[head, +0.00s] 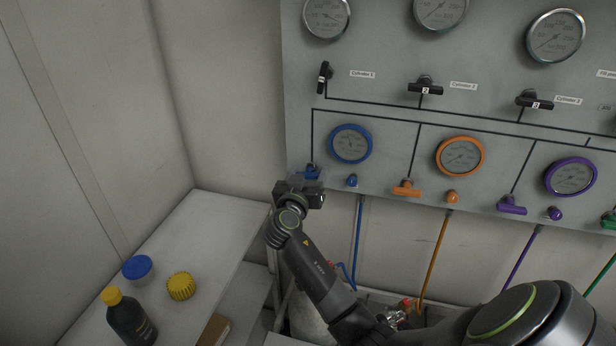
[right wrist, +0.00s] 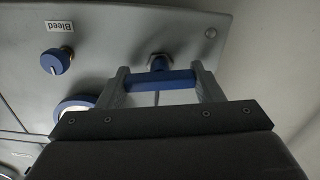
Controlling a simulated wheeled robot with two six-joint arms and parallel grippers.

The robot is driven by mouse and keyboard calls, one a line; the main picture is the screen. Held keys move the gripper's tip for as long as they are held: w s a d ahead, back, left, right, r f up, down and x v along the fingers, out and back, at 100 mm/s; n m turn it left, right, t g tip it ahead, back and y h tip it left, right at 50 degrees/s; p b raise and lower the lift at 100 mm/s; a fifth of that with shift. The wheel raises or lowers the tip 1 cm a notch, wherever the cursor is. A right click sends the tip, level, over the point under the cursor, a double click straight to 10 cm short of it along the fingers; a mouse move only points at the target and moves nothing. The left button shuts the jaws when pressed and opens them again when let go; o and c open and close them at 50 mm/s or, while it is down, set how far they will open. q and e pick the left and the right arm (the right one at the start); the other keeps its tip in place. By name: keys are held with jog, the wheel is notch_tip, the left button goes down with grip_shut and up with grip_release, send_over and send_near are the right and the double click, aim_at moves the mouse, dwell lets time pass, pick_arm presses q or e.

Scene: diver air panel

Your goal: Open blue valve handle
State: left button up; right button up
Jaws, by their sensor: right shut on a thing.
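The blue valve handle (head: 311,171) is at the lower left of the grey panel, mostly hidden behind my right gripper (head: 302,184) in the head view. In the right wrist view the blue handle (right wrist: 160,80) lies crosswise between the two grey fingers of my right gripper (right wrist: 160,84). The gripper is shut on it. The handle's stem and round collar meet the panel just above it in that view. My left gripper is not in view.
A blue bleed knob (right wrist: 56,62) and a blue-rimmed gauge (head: 350,144) are close by. Orange (head: 406,188) and purple (head: 511,205) handles are to the right. A white counter (head: 190,240) at left holds a dark bottle (head: 130,318) and lids. Hoses hang below the panel.

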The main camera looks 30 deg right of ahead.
jog(key=n, duration=0.2)
jog(key=shift+n, duration=0.4)
jog(key=n, duration=0.3)
jog(key=shift+w+r+n, duration=0.1)
jog(key=shift+n, duration=0.2)
jog(key=n, duration=0.3)
jog(key=shift+n+p, duration=0.3)
jog(key=shift+p, duration=0.1)
jog(key=shift+a+n+p, duration=0.1)
jog(key=shift+n+p, duration=0.55)
jog(key=shift+n, duration=1.35)
jog(key=o, duration=1)
jog(key=shift+w+f, duration=0.1)
jog(key=shift+f, duration=0.1)
